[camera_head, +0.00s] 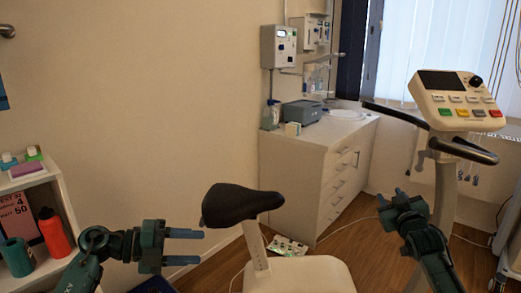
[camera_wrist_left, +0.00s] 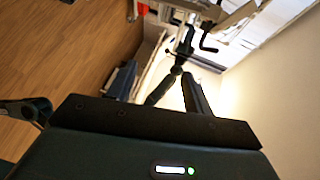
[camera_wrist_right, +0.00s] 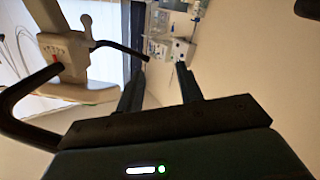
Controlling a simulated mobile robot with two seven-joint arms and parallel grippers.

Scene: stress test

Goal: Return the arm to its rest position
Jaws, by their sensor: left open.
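My left gripper (camera_head: 202,247) comes in from the lower left of the head view, pointing right. Its two fingers are apart with nothing between them, and it is just left of and below the bike seat. In the left wrist view its fingers (camera_wrist_left: 180,76) show against a blurred wall and equipment. My right gripper (camera_head: 390,196) is at the right of the head view, pointing up and away, in front of the exercise bike's post. In the right wrist view its fingers (camera_wrist_right: 161,66) are spread and hold nothing.
An exercise bike has a black seat (camera_head: 240,204) between my grippers and a console (camera_head: 455,100) with handlebars at the right. A white drawer cabinet (camera_head: 300,180) stands behind. A shelf with a red bottle (camera_head: 54,233) is at the left. Bare wall fills the left middle.

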